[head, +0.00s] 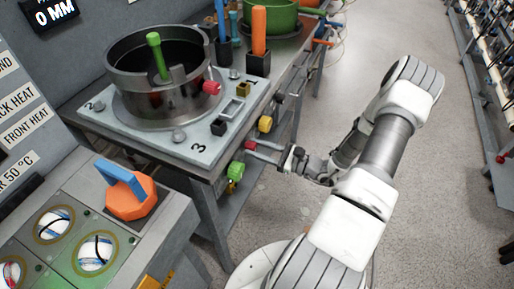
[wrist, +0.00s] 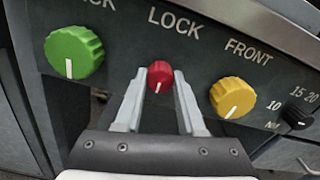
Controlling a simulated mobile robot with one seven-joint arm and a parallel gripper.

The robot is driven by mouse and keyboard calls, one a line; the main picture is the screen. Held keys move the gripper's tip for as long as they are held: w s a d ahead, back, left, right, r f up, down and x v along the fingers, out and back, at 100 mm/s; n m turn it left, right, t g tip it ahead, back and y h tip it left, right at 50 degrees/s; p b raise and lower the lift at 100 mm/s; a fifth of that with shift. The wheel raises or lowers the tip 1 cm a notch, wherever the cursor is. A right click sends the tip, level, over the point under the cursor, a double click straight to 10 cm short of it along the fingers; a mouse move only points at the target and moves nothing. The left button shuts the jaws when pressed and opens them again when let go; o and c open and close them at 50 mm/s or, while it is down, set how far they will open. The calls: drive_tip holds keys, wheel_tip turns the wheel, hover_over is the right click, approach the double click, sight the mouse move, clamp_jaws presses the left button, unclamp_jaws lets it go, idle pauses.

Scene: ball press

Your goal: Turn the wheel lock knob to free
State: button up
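The wheel lock knob is the small red knob (wrist: 160,77) under the word LOCK in the wrist view. Its white mark points down and slightly left. It also shows as a red knob (head: 250,145) on the front edge of the press bench in the head view. My gripper (wrist: 160,74) faces the panel with one finger on each side of the red knob. The fingers look spread a little wider than the knob, with narrow gaps at its sides. In the head view my gripper (head: 263,151) reaches the panel from the right.
A larger green knob (wrist: 75,53) sits left of the red one, and a yellow knob (wrist: 234,97) labelled FRONT sits right. A small black knob (wrist: 298,114) is further right. A metal pot (head: 165,75) stands on the bench top.

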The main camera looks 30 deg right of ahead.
clamp_jaws()
drive_tip(key=shift+n, duration=0.4)
drive_tip(key=n+b, duration=1.2)
drive_tip(key=n, duration=0.4)
drive_tip(key=shift+n, duration=0.7)
drive_tip(key=o, duration=0.8)
unclamp_jaws()
